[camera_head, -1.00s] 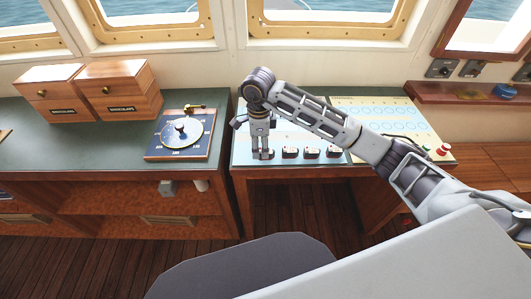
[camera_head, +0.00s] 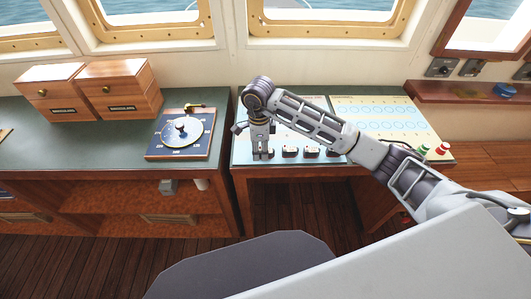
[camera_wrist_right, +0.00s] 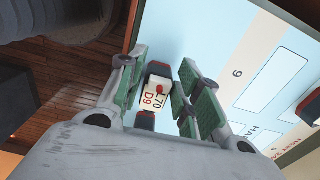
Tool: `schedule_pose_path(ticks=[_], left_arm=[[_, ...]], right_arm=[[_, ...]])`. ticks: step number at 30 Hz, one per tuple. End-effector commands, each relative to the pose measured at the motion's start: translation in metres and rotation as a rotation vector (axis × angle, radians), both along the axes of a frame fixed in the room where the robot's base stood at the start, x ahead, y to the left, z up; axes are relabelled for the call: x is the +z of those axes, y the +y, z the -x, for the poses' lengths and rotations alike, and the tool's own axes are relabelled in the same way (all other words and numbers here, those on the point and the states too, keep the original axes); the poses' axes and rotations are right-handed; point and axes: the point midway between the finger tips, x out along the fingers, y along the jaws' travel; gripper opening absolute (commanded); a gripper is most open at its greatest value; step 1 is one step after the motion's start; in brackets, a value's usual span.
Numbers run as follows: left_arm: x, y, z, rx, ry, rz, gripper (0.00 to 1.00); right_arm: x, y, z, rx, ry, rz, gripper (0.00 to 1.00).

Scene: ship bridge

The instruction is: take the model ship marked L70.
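The model ship marked L70 (camera_wrist_right: 157,96) shows in the right wrist view, with a pale top reading "L70" and "D9", a red spot and dark ends. My right gripper (camera_head: 263,156) points down at the left end of the row of small ships on the chart panel. In the right wrist view its green-padded fingers (camera_wrist_right: 163,58) stand apart, one on each side of the L70 ship. A gap shows on the right side; contact on the left side is unclear. In the head view the gripper hides this ship. My left gripper is not in view.
Several similar ships, such as one just right of the gripper (camera_head: 290,152), stand in a row on the pale panel (camera_head: 241,155). A dial board (camera_head: 152,151) and wooden boxes (camera_head: 122,88) are left. Red and green knobs (camera_head: 444,149) are right.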

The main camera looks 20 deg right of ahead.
Motion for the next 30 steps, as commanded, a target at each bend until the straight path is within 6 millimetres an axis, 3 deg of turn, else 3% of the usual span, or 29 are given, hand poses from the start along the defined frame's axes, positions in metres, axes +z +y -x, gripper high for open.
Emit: schedule_pose_path(ticks=[1, 5, 19, 30], left_arm=[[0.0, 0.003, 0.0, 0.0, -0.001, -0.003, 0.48], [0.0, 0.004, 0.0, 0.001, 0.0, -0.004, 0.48], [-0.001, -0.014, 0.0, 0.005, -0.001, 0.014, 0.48], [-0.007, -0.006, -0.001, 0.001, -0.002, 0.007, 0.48]], right_arm=[[0.0, 0.0, 0.0, 0.0, 0.0, 0.0, 0.23], [0.0, 0.0, 0.0, 0.0, 0.0, 0.0, 0.07], [0.006, 0.0, 0.0, 0.0, 0.0, 0.0, 0.07], [0.046, 0.0, -0.001, 0.0, -0.003, -0.001, 0.07]])
